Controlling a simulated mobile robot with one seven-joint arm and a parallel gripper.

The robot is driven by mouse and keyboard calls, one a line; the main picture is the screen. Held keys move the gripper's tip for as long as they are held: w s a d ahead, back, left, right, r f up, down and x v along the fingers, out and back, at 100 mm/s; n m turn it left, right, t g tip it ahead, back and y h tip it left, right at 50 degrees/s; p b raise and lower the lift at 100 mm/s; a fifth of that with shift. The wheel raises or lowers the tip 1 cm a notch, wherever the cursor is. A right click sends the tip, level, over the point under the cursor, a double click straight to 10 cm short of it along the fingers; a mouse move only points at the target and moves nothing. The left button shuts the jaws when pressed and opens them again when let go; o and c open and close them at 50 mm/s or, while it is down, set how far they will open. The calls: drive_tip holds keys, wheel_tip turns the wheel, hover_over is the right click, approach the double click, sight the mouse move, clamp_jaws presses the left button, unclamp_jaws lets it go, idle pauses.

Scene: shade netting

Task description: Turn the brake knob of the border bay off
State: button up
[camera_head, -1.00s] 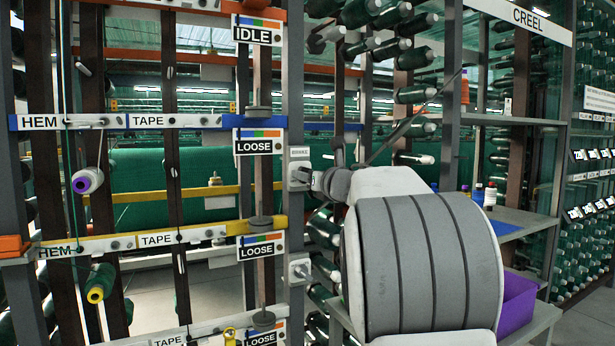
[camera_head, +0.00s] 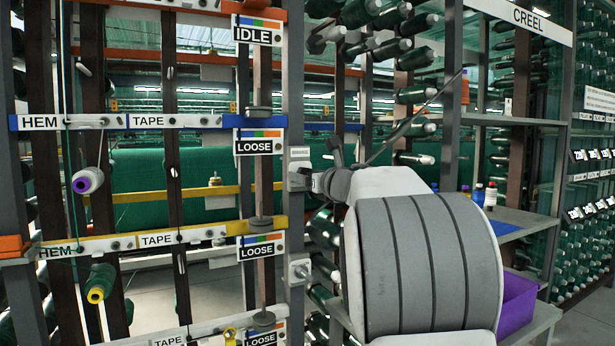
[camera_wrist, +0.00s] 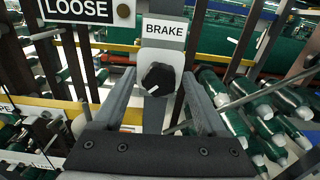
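The brake knob (camera_wrist: 157,79) is black with a short white mark. It sits on a grey plate under a white BRAKE label (camera_wrist: 164,29) in the wrist view. My gripper (camera_wrist: 158,84) is open, with one finger on each side of the knob; I cannot tell whether they touch it. In the head view my gripper (camera_head: 318,181) is at the grey brake plate (camera_head: 299,156) on the post, beside the blue rail's LOOSE sign (camera_head: 259,142). It hides most of that knob. No sign I can read says border.
A second knob (camera_head: 301,271) is lower on the same post, near another LOOSE sign (camera_head: 262,246). Green bobbins (camera_wrist: 265,110) stand close on the right in the wrist view. A shelf with bottles (camera_head: 490,195) and a purple bin (camera_head: 516,300) are at right.

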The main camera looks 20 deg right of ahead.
drive_tip(key=shift+s, duration=0.1)
drive_tip(key=s+p, duration=0.1)
drive_tip(key=s, duration=1.6)
drive_tip(key=shift+d+p, duration=0.3)
drive_tip(key=shift+s, duration=0.1)
drive_tip(key=s+a+f+n+g, duration=0.6)
drive_tip(key=s+a+f+n, duration=0.5)
drive_tip(key=n, duration=0.7)
drive_tip(key=s+a+f+n+g, duration=0.6)
drive_tip(key=s+a+f+n, duration=0.4)
drive_tip(key=s+f+n, duration=0.55)
wheel_tip(320, 180, up, 29)
drive_tip(key=w+n+p, duration=0.2)
drive_tip(key=p, duration=2.5)
drive_tip(key=shift+w+d+h, duration=0.3)
drive_tip(key=shift+d, duration=0.1)
